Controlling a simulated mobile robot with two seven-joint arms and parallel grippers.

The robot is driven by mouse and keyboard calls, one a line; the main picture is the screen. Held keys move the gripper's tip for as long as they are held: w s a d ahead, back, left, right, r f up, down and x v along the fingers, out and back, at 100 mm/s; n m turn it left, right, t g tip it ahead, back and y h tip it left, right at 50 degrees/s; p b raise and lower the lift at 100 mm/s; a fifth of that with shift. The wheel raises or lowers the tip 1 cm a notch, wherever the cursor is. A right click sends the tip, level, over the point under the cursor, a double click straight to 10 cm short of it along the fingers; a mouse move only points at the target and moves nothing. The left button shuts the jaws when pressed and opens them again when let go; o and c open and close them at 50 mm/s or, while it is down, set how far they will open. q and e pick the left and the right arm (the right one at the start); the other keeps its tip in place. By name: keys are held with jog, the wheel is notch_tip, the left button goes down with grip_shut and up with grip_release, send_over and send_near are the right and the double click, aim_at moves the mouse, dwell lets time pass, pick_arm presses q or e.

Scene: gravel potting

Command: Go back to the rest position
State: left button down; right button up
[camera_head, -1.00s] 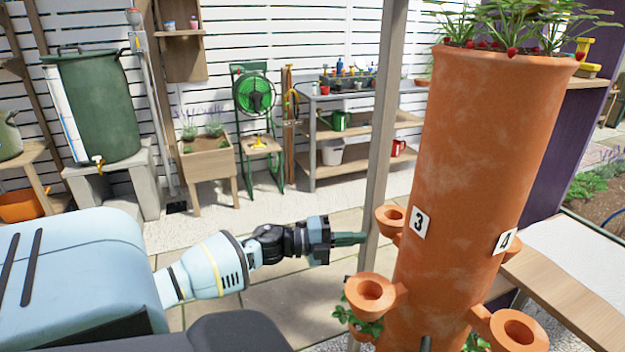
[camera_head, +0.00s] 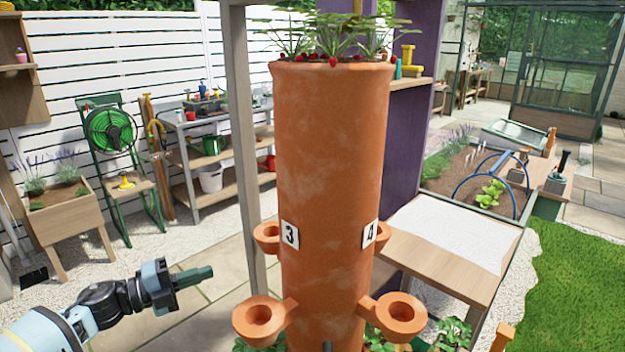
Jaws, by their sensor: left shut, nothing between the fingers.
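My left gripper (camera_head: 198,276) comes in from the lower left in the head view, its dark fingers shut and empty. It points right and stands apart from the terracotta strawberry tower (camera_head: 333,165), at the left of the tower's lower cups. The tower is upright in the middle of the view, with number plates 3 (camera_head: 290,235) and 4 (camera_head: 370,234) and strawberry plants on top. My right gripper is not in view.
Cup-shaped pockets (camera_head: 262,318) stick out from the tower close to my left gripper. A wooden table (camera_head: 440,268) with a white sheet stands at the right. A planter box (camera_head: 72,215) and a potting bench (camera_head: 200,175) stand behind. Paving between is clear.

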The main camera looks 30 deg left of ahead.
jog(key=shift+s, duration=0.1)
